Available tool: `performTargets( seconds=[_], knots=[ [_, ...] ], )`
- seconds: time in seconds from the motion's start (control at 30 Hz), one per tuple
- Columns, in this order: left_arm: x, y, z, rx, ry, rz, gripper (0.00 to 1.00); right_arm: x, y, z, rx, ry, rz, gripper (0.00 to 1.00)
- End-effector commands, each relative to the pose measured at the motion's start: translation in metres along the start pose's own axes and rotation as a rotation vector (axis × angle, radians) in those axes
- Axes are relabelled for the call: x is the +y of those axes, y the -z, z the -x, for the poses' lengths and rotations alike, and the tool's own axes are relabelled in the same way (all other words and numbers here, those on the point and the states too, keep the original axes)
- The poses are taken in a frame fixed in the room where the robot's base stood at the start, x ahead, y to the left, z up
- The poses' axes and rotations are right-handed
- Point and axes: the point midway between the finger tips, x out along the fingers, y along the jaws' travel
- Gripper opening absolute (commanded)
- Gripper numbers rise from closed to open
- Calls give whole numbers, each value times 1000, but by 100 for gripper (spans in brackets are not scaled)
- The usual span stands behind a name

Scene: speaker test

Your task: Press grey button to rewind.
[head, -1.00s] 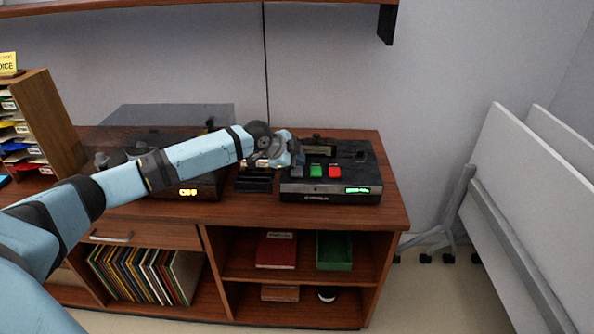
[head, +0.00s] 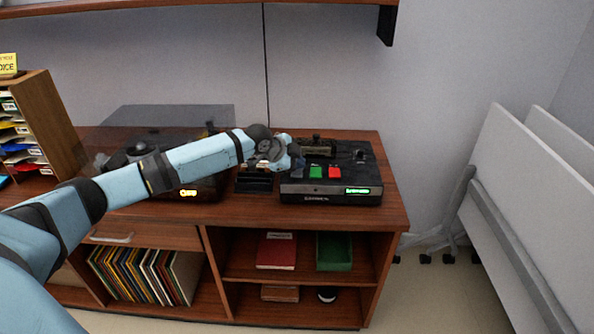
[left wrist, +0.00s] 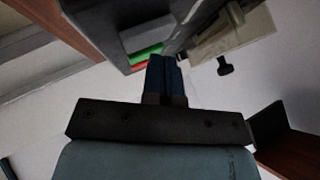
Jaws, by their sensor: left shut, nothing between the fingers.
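A black tape deck (head: 345,150) stands on the right end of the wooden cabinet. It has a green button (head: 316,172), a red button (head: 335,172) and a grey button (head: 298,173) at the left of the row. In the left wrist view the grey button (left wrist: 148,33) shows as a grey block beside the green button (left wrist: 146,53). My left gripper (head: 298,160) is shut and empty, at the deck's left side close to the grey button. Its dark blue fingers show together in the left wrist view (left wrist: 165,62). I cannot tell whether they touch the button. My right gripper is out of view.
A turntable with a clear cover (head: 180,116) stands to the left on the cabinet (head: 392,212). A wooden letter rack (head: 50,115) is at the far left. A shelf (head: 330,2) hangs above. White folded tables (head: 520,200) lean at the right.

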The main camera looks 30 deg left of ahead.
Motion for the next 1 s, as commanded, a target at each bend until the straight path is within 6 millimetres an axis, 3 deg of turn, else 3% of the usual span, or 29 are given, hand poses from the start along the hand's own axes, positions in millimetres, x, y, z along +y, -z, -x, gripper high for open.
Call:
performTargets(
  seconds=[1.0],
  knots=[
    [4, -5, -6, 0, 1, 1, 0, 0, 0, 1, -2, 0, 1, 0]
  ],
)
